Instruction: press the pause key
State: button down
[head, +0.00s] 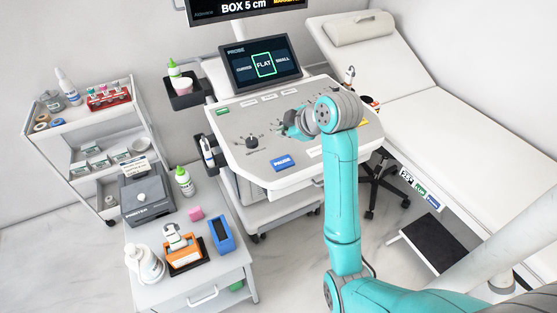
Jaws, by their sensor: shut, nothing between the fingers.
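The ultrasound cart's sloped white console (236,150) is at the middle of the head view. A blue key (284,162) with white lettering sits near its front edge; the lettering looks like "PAUSE" but is small. My gripper (281,131) is over the console, behind the blue key in the picture, and apart from it. Its fingers look shut and empty, partly hidden by my wrist. I cannot tell how high they are above the panel. My arm covers the console's right part.
A black knob (251,141) stands left of the blue key. A screen (262,64) rises behind the console. A side table (195,285) with a printer (147,192) and bottles is at front left, a white trolley (85,135) at left, an exam couch (450,110) at right.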

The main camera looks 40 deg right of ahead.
aim_at(284, 163)
jog(key=shift+f, duration=0.15)
jog(key=shift+f, duration=4.25)
jog(key=shift+f, duration=0.1)
jog(key=shift+f, duration=0.3)
jog(key=shift+f, duration=0.45)
jog(key=shift+r, duration=0.85)
